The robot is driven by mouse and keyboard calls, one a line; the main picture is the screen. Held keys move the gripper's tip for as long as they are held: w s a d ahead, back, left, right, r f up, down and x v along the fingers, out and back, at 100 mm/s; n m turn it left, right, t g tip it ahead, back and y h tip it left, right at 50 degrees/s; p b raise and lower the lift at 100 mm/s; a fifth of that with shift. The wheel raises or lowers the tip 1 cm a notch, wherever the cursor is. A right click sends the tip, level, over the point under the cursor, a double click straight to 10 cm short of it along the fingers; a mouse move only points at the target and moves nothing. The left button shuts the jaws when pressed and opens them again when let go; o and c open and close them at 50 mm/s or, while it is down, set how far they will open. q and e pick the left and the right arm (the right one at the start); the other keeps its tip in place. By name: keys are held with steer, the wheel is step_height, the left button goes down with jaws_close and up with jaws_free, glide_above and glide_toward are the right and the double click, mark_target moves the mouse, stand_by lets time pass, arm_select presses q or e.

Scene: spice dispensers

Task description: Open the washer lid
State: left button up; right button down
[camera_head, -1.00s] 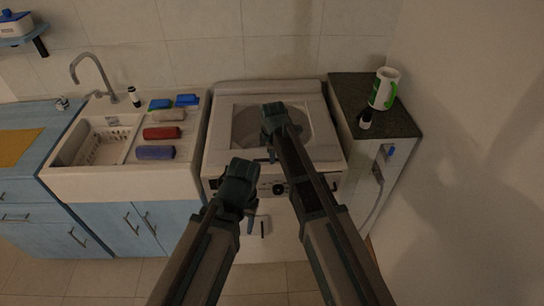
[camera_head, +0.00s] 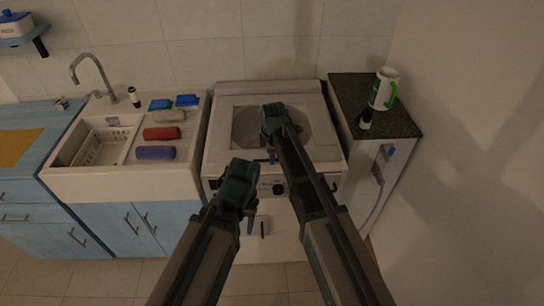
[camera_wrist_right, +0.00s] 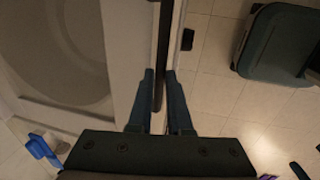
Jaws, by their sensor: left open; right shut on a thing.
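The white washer (camera_head: 290,235) stands between the sink and the right-hand counter. Its lid (camera_head: 220,135), with a rounded dark window, looks closed and flat on top. My right gripper (camera_head: 272,158) points down at the lid's front edge. In the right wrist view its fingers (camera_wrist_right: 161,95) are shut around a thin dark strip at the lid's edge; the exact contact is hard to see. My left gripper (camera_head: 250,222) is open and empty, lower and left, in front of the washer. My arms hide part of the lid and front panel.
A white sink (camera_head: 110,180) with several coloured cloths is left of the washer. The dark counter (camera_head: 360,95) at right holds a white-green pitcher (camera_head: 383,88) and a small dark bottle (camera_head: 365,119). A wall stands close on the right.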

stand_by(0.4)
steer(key=w+r+p, duration=0.4)
steer(key=r+p, duration=0.5)
steer(key=w+r+p, duration=0.4)
steer(key=r+p, duration=0.5)
steer(key=w+r+g+p, duration=0.1)
steer(key=w+r+p, duration=0.4)
steer(key=r+p, duration=0.4)
steer(key=shift+r, duration=0.2)
